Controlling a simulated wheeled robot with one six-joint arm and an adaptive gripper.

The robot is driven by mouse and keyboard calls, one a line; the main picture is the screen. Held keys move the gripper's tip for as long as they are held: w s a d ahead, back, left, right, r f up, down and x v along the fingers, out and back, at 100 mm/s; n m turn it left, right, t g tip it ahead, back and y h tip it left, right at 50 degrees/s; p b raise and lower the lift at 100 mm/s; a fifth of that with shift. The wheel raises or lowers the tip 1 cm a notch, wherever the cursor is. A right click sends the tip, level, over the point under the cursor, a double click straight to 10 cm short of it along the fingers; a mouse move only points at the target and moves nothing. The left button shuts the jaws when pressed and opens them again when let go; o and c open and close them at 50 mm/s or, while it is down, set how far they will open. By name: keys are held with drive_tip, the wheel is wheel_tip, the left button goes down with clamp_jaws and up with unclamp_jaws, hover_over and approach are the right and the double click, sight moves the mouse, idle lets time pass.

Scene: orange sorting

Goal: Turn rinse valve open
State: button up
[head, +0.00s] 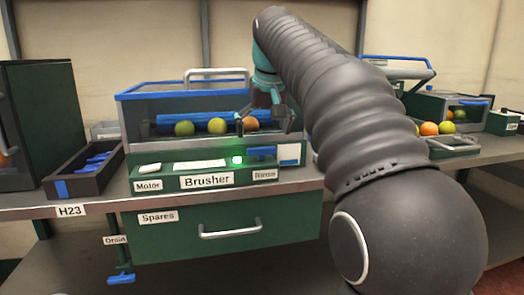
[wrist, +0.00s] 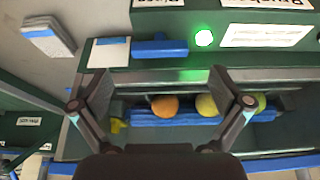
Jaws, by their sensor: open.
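The rinse valve is a blue lever (head: 262,152) on the green front panel of the brusher (head: 207,168), above the Rinse label (head: 265,174). The lever lies level along the panel. It also shows in the wrist view (wrist: 160,48), which is upside down, just beyond my fingertips. My gripper (head: 266,122) is open and empty, above the lever and in front of the brusher's opening. In the wrist view its two fingers (wrist: 160,88) stand wide apart, and the lever lies between their lines without visible contact.
A lit green lamp (head: 237,160) sits left of the lever, and a white-blue card (head: 289,153) sits right of it. Oranges and green fruit (head: 217,126) rest by blue rollers behind. Below are a Spares drawer (head: 225,236) and a blue drain valve (head: 121,278).

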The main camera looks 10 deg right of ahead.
sight(262, 148)
drive_tip(key=shift+b+x, duration=0.4)
drive_tip(key=shift+x, duration=1.9)
